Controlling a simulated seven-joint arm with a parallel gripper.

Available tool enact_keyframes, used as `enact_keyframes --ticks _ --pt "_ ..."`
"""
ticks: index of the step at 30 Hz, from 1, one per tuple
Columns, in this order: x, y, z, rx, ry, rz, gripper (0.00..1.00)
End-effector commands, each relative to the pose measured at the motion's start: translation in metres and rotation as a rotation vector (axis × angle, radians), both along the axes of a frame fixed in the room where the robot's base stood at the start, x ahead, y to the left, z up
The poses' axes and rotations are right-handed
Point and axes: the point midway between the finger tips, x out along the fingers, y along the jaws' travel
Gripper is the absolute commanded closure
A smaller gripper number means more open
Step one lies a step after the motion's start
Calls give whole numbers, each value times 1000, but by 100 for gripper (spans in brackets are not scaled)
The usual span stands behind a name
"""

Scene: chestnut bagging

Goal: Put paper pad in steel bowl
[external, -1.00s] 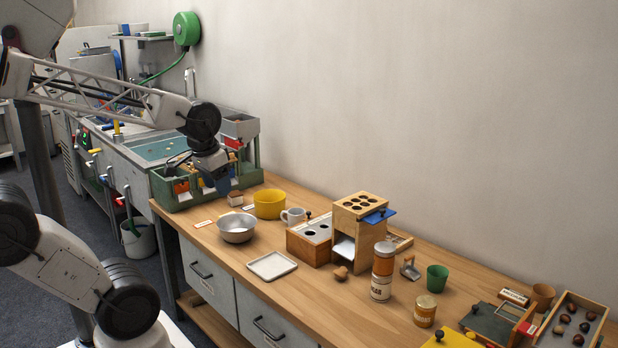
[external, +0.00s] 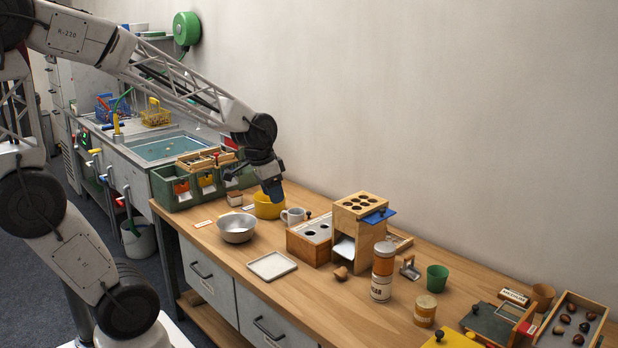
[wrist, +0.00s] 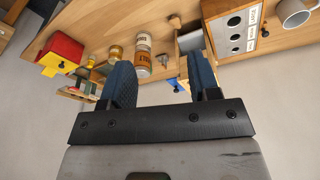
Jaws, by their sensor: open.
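The steel bowl (external: 237,230) stands on the wooden bench, left of centre in the external view, and looks empty. I cannot make out a paper pad for certain. My gripper (external: 274,197) hangs above the bench near the yellow bowl, behind and right of the steel bowl. In the wrist view its two blue fingers (wrist: 162,82) are apart with nothing between them. The steel bowl is not in the wrist view.
A yellow bowl (external: 268,208) is partly hidden by my gripper. A white mug (external: 293,216), a wooden box with holes (external: 311,240) and a tall wooden stand (external: 361,225) are to the right. Green bins (external: 176,187) are at the left. Bare bench lies around the white square piece.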

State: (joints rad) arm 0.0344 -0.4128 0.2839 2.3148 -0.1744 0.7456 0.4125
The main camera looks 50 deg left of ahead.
Motion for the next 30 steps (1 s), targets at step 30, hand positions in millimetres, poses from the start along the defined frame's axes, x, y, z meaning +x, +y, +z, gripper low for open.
enact_keyframes --ticks 30 --pt "195 -45 -241 21 -47 -427 44"
